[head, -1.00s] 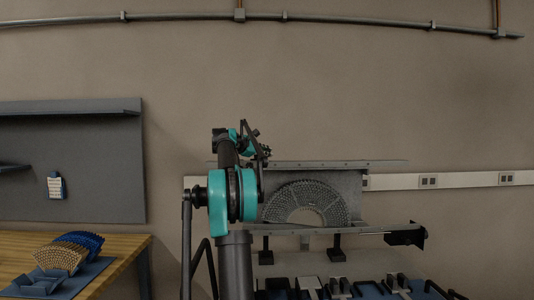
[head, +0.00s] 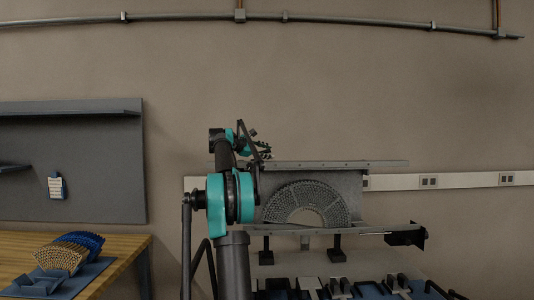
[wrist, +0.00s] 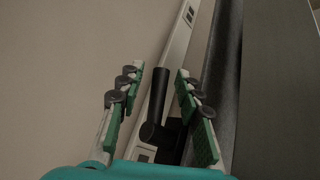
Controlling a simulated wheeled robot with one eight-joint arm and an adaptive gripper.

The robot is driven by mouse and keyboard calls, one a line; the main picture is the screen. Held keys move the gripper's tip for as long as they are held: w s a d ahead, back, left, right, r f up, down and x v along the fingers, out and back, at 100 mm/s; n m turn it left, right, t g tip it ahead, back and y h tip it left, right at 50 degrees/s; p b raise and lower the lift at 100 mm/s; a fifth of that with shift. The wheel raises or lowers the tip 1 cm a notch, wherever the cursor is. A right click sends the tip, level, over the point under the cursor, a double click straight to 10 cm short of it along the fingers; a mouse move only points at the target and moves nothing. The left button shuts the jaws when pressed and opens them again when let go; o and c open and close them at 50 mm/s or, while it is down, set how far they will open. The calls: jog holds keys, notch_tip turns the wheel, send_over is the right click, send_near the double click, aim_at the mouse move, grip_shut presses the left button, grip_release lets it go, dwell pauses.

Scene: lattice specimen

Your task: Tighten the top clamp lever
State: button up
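The top clamp lever (wrist: 159,97) is a black handle on a dark round hub, seen in the wrist view. My gripper (wrist: 160,70) is open, with one green-padded finger on each side of the handle. A gap shows between the handle and each finger pad; I cannot tell any contact lower down. In the head view my gripper (head: 262,151) is at the left end of the fixture's top rail (head: 330,164), and the lever cannot be made out there. A grey lattice half-ring specimen (head: 300,192) shows below the rail.
The fixture's bottom rail (head: 320,231) carries a black clamp part (head: 407,236) at its right end. A bench with several black and blue parts lies below. A wooden table (head: 122,248) with fan-shaped lattice pieces (head: 60,257) stands at left. Space above the top rail is clear.

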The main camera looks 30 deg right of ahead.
jog(key=v, duration=1.2)
jog(key=shift+w, duration=0.1)
